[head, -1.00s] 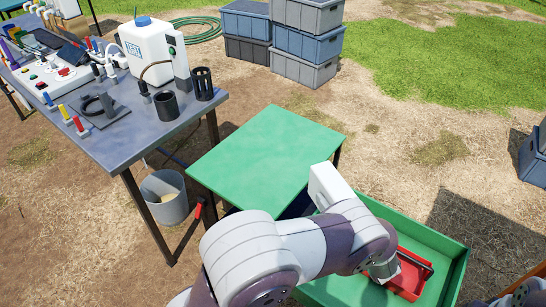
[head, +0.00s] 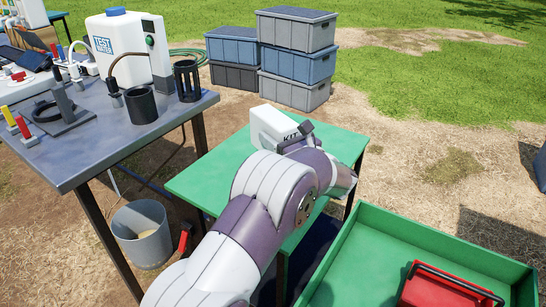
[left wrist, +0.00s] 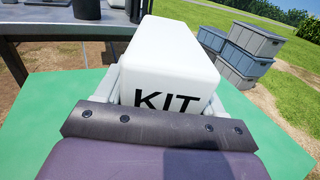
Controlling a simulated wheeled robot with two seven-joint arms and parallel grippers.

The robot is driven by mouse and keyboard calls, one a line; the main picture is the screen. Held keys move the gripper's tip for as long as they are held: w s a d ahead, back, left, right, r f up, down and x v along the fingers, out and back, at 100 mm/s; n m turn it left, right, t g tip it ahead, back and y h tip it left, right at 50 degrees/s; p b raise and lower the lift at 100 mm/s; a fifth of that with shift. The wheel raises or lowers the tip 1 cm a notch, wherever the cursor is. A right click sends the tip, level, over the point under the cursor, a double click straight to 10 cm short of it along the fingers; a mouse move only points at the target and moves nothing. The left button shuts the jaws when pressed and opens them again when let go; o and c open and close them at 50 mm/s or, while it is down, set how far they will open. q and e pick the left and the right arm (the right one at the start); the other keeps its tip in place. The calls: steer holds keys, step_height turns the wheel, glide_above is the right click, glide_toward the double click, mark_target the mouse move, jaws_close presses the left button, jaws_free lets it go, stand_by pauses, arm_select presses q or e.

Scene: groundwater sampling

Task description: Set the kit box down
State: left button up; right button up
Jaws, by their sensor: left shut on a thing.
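The kit box (head: 272,124) is white with black KIT lettering. My left gripper (head: 296,137) is shut on it, with a finger on each side. The box is over the small green table (head: 205,180), towards its far side, and looks about level. In the left wrist view, the kit box (left wrist: 172,55) fills the middle, with green tabletop (left wrist: 60,130) on both sides. Its underside is hidden, so I cannot tell whether it touches the table. My right gripper is not in view.
A green tray (head: 400,235) with a red case (head: 445,290) is at front right. A grey workbench (head: 100,150) with a white test-water tank (head: 128,45) is at left. A bucket (head: 143,235) stands beneath it. Stacked crates (head: 295,60) stand behind.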

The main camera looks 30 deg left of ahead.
arm_select(q)
steer(key=shift+s+a+f, duration=0.35)
steer(key=shift+a+f, duration=0.25)
steer(key=shift+a, duration=0.05)
steer(key=shift+f+b, duration=0.4)
steer(key=shift+f, duration=1.45)
steer(key=o, duration=1.2)
steer(key=shift+f, duration=0.1)
steer(key=shift+o, duration=0.2)
steer(key=shift+r, duration=0.25)
steer(key=v, duration=1.2)
steer(key=shift+f, duration=0.15)
